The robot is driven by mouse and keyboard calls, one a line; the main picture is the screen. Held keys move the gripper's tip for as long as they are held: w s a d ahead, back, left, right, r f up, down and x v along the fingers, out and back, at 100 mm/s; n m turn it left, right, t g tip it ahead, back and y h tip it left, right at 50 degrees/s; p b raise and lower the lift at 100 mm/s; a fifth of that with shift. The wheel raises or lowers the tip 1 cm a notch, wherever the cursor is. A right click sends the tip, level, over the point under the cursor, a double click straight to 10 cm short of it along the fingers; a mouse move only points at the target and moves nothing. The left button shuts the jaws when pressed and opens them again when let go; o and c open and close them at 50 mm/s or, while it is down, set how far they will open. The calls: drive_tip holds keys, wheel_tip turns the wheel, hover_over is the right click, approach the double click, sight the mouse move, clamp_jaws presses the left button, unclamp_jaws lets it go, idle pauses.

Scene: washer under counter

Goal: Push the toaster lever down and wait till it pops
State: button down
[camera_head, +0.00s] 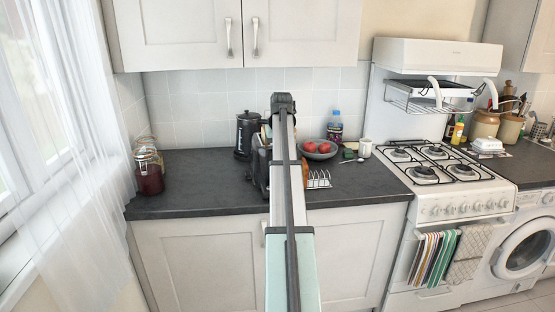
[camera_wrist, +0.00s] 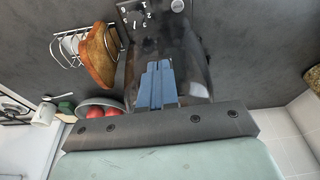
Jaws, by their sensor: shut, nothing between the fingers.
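The toaster (camera_head: 258,166) is a dark appliance on the counter, partly hidden behind my arm in the head view. In the wrist view its dark glossy body (camera_wrist: 190,62) and a numbered dial (camera_wrist: 138,20) show. My gripper (camera_wrist: 158,66) is shut and empty, its bluish fingers lying over the toaster's dark body in that view. I cannot tell whether they touch it. I cannot make out the lever, nor whether it is up or down. My fingertips are hidden in the head view.
A toast rack (camera_head: 319,180) with a brown bread slice (camera_wrist: 98,55) stands close beside the toaster. A red jar (camera_head: 149,172) is at left. The counter between jar and toaster is clear.

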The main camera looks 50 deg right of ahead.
drive_tip(key=shift+f, duration=3.35)
drive_tip(key=shift+s, duration=0.1)
drive_tip(key=shift+s+a+r, duration=0.3)
drive_tip(key=shift+s+a, duration=0.25)
drive_tip(key=shift+s+a+r, duration=0.25)
drive_tip(key=shift+s+a, duration=0.25)
drive_tip(key=shift+s, duration=0.05)
drive_tip(key=shift+r, duration=0.1)
drive_tip(key=v, duration=1.3)
drive_tip(key=shift+r, duration=0.3)
